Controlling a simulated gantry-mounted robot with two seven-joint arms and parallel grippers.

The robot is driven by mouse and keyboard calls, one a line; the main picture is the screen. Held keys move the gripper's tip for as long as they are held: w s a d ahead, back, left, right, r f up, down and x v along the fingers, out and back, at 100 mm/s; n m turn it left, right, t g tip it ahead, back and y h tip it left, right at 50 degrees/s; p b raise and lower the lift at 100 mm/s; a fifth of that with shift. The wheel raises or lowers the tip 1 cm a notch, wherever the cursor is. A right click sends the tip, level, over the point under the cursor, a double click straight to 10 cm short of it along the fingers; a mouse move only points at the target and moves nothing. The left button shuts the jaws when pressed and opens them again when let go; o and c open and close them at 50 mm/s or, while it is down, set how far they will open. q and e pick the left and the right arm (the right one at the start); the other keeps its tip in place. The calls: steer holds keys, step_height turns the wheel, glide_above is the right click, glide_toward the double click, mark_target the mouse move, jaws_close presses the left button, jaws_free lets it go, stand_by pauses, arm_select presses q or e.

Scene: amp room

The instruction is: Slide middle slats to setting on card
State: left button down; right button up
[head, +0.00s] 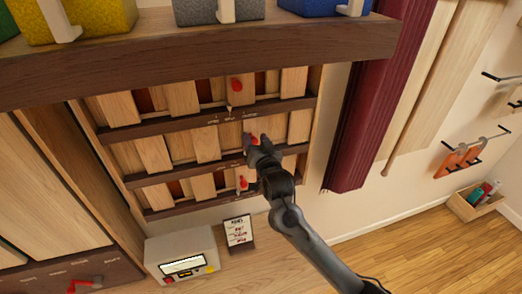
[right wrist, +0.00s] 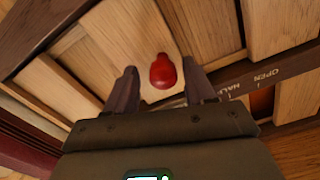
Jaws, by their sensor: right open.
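The wooden slat panel has three rows of slats between dark rails. My right gripper (head: 256,141) is at the middle row, near its right side. In the right wrist view my open right gripper (right wrist: 160,90) has its two fingers on either side of a red knob (right wrist: 162,71) on a light wooden slat (right wrist: 130,35). I cannot tell whether the fingers touch it. The rail beside it carries the marks OPEN and HALF (right wrist: 250,82). The top row has a red knob (head: 237,85), and the bottom row has one (head: 243,183). The card (head: 238,231) stands below the panel; its writing is too small to read.
A white box with a display (head: 182,258) stands left of the card. A dark shelf (head: 200,48) with coloured bins overhangs the panel. A dark red curtain (head: 375,100) hangs to the right. A red handle (head: 85,283) is at the lower left.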

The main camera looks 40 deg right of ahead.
steer(key=b+v, duration=0.2)
steer(key=v, duration=0.8)
steer(key=shift+s, duration=0.1)
steer(key=s+a+f+n+g+y+p, duration=0.4)
steer(key=s+a+f, duration=0.4)
steer(key=s, duration=0.4)
steer(key=s+a+f+n+g+y+p, duration=0.4)
steer(key=s+a+f+n+g, duration=0.3)
steer(key=s, duration=0.5)
step_height(320, 180, down, 3)
steer(key=shift+s+a+f+g+p, duration=0.15)
steer(key=shift+s+a+g+p, duration=0.25)
steer(key=shift+a+g, duration=0.5)
